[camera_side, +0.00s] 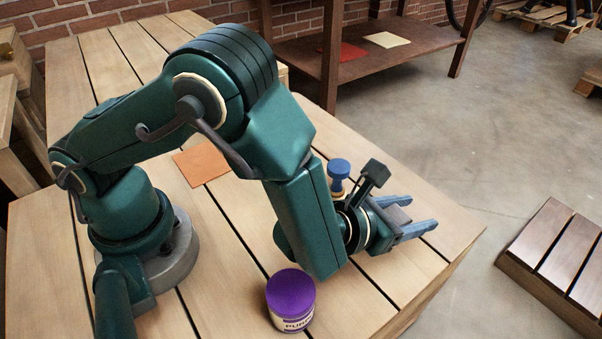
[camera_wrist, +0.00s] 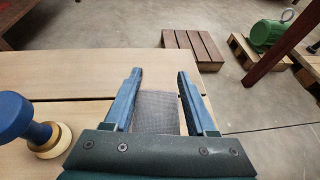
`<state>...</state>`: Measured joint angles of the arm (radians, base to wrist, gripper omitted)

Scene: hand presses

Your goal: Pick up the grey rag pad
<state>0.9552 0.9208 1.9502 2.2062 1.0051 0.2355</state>
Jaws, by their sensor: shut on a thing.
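The grey rag pad (camera_wrist: 157,112) is a flat dark grey square between the two blue fingers of my gripper (camera_wrist: 160,73) in the wrist view. In the side view the pad (camera_side: 398,214) shows as a small grey patch between the fingers of my gripper (camera_side: 423,211), near the table's right corner. My gripper is shut on the pad, with a finger along each side. The pad's near end is hidden by the gripper body in the wrist view. I cannot tell whether the pad touches the table.
A blue-knobbed hand press (camera_side: 339,168) stands just behind my gripper; it also shows at the left in the wrist view (camera_wrist: 15,115). A purple-lidded jar (camera_side: 290,298) stands at the front. An orange sheet (camera_side: 201,164) lies on the slatted table (camera_side: 225,218). Beyond the right edge is floor.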

